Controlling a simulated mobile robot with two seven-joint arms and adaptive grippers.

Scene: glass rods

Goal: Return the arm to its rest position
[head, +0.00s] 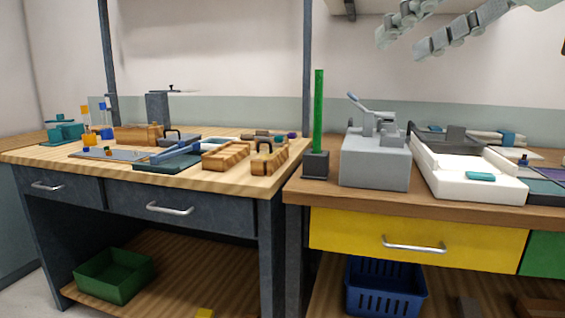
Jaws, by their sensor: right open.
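My right gripper (400,46) hangs in the air at the top right of the head view. Its two grey fingers are spread apart with nothing between them. It is well above the bench and apart from everything on it. The rest of that arm runs out of the top edge. My left gripper is not in view. A tall green rod (319,110) stands upright in a dark grey block (316,164) near the left end of the right bench. The rod is to the left of and below my right gripper, not touching it.
A grey lever device (375,160) and a white tray (468,185) with a teal piece (481,176) stand on the right bench (430,206). The left bench (60,160) holds wooden blocks and small parts. A dark upright post (307,70) rises between the benches.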

